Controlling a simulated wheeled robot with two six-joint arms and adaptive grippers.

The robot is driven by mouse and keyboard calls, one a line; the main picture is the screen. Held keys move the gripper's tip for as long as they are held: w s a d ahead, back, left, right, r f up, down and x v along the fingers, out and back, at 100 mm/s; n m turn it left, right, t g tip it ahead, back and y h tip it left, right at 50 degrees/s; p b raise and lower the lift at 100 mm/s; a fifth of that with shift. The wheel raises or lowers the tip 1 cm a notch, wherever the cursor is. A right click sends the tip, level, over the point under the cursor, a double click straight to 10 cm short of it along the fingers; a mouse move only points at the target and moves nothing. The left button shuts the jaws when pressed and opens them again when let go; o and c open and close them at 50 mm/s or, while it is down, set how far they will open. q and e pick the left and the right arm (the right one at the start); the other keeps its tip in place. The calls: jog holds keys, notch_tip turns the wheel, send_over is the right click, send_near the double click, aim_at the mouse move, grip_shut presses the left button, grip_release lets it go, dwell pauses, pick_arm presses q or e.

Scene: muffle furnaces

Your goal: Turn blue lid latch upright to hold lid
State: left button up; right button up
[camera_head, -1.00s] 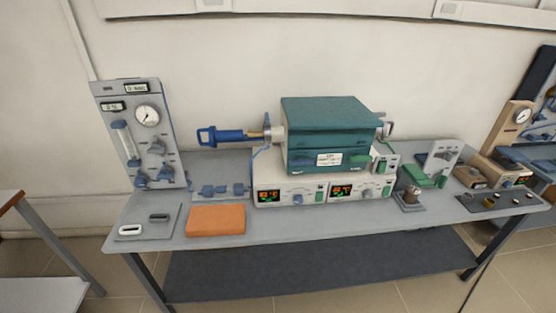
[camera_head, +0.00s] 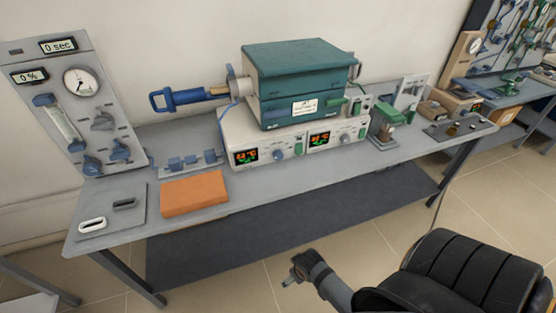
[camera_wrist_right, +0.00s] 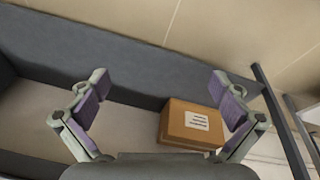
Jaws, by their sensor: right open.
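A teal box furnace with a lid (camera_head: 295,62) stands on the white control units at the middle of the bench. The lid looks shut. I cannot clearly make out a separate blue latch on it. My right gripper (camera_head: 297,268) is low in front of the bench, well apart from the furnace. In the right wrist view its fingers (camera_wrist_right: 162,103) are spread and empty. My left gripper is in neither view.
A gas panel (camera_head: 70,105) with gauge and knobs stands at the bench's left end. An orange block (camera_head: 194,193) lies on the front left. In the right wrist view a cardboard box (camera_wrist_right: 184,137) sits beyond the fingers.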

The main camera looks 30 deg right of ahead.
jog(key=w+d+r+m+t+h+b, duration=0.1)
jog(key=w+d+r+t, duration=0.15)
jog(key=r, duration=0.35)
jog(key=w+d+r+t+h+b, duration=0.1)
jog(key=w+d+r+b, duration=0.1)
jog(key=w+r, duration=0.3)
jog(key=m+t+h, duration=0.1)
jog(key=m+t, duration=0.1)
jog(key=t, duration=0.9)
send_near(278, 114)
jog(key=p+x, duration=0.1)
jog(key=x, duration=0.6)
jog(key=shift+w+d+r, duration=0.1)
jog(key=shift+w+r, duration=0.05)
jog(key=shift+w, duration=0.2)
jog(key=shift+w+d, duration=0.1)
jog(key=shift+w, duration=0.3)
jog(key=c, duration=0.9)
